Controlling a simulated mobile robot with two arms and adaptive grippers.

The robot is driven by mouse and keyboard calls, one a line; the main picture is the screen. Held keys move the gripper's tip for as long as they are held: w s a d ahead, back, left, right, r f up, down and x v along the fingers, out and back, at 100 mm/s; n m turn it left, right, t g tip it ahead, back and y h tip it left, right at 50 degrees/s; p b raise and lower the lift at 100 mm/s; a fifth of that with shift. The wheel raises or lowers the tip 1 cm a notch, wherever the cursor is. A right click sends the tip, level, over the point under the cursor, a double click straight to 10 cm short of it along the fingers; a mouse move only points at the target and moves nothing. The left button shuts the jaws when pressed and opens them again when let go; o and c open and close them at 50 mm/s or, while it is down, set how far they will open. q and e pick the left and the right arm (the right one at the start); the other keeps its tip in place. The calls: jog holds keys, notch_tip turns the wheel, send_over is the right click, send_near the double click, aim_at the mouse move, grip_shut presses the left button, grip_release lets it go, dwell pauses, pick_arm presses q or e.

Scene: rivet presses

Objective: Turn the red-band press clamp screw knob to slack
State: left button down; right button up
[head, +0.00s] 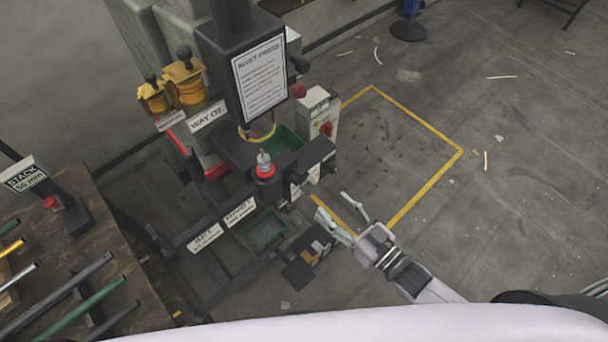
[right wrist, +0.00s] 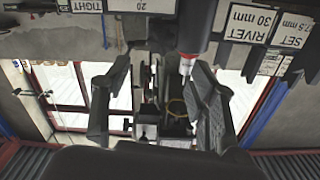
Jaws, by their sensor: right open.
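The rivet press (head: 225,50) stands left of centre in the head view, with a yellow ring under its head. A red-collared metal fitting (head: 264,168) stands upright on its front. I cannot tell for sure which part is the clamp screw knob. My right gripper (head: 343,214) is open and empty, right of the press front and apart from it. In the right wrist view its fingers (right wrist: 158,105) are spread. My left gripper is not in view.
A table (head: 125,255) with several rods is at lower left.

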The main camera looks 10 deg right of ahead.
aim_at(303, 179)
jog(key=p+x, duration=0.1)
jog(key=x, duration=1)
jog(key=shift+p, duration=0.3)
jog(key=shift+c, duration=0.4)
jog(key=c, duration=1.1)
